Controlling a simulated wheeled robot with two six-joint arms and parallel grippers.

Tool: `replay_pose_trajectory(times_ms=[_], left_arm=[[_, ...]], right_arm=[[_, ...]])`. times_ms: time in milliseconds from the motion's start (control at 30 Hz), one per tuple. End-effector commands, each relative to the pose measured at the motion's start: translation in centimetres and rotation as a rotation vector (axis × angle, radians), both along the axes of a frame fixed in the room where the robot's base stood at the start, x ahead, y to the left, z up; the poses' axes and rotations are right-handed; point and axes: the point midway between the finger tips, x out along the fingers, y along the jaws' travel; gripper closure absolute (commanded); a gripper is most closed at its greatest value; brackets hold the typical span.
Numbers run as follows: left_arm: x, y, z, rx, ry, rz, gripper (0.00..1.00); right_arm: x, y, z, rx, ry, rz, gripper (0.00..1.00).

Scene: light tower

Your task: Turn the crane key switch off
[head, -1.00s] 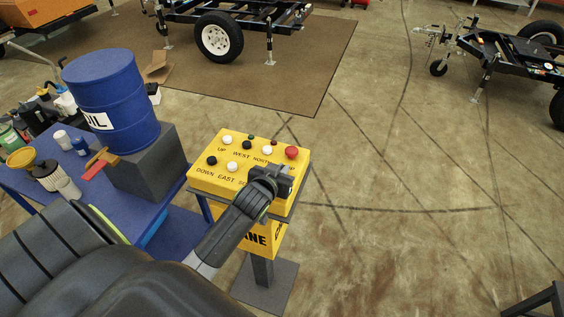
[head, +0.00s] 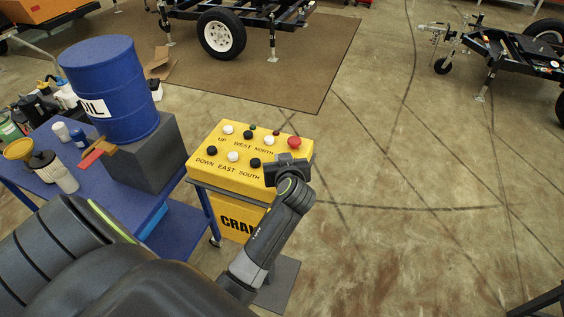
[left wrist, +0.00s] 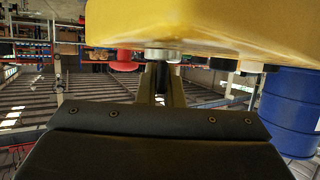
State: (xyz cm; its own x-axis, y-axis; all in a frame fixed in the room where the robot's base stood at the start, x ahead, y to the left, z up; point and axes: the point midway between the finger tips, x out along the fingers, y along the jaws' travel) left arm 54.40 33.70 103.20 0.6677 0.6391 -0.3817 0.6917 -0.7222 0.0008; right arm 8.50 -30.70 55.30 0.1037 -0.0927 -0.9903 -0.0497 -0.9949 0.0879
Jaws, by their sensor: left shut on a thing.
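The yellow crane control box (head: 205,172) stands on a post at the middle of the head view, with UP, WEST, NORTH, DOWN, EAST and SOUTH lettering. My left gripper (head: 287,165) is at the box's right front corner, below the red button (head: 294,142). In the left wrist view my fingers (left wrist: 161,84) are closed together on a small dark piece under the metal collar of the crane key switch (left wrist: 163,54). The key switch is hidden behind my gripper in the head view. My right gripper is not in view.
A blue oil drum (head: 112,95) stands on a grey block (head: 150,160) on a blue cart (head: 100,195) left of the box. White and black buttons (head: 233,156) sit close to my gripper. The concrete floor (head: 400,230) to the right is clear.

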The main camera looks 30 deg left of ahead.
Motion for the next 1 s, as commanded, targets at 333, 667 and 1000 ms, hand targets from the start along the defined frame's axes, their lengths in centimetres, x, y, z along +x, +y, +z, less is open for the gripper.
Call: replay_pose_trajectory(times_ms=[333,667,1000], left_arm=[[-0.04,-0.01,-0.07,-0.001,0.003,0.013,1.00],[-0.02,-0.01,-0.06,-0.002,0.003,0.012,0.71],[0.04,-0.03,0.16,0.000,0.001,0.009,0.71]], right_arm=[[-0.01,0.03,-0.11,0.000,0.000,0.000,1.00],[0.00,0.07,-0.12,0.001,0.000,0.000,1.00],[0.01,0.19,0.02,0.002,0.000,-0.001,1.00]])
